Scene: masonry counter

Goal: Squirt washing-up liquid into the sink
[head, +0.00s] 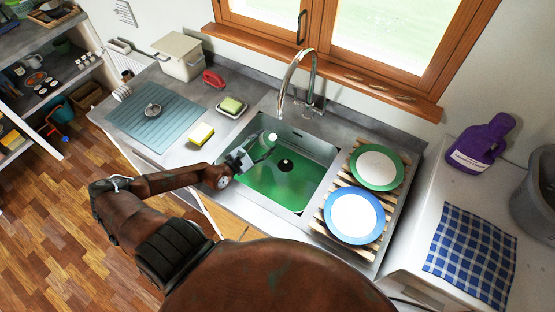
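The sink (310,146) is a steel basin with a green floor and a dark drain (285,165) in the middle. My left gripper (243,159) is over the basin's left side. It appears shut on a small greenish bottle (262,148), which is tilted and has a pale end pointing up and right over the basin. The bottle blends with the green behind it and is partly hidden by the fingers. I cannot tell whether liquid is leaving it. My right gripper is not in view.
A tap (284,88) arches over the sink's back. A rack (385,203) with two plates stands right of it. Sponges (201,134), a red brush (213,79) and a blue-grey mat (152,127) lie left. A purple bottle (481,143) stands far right.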

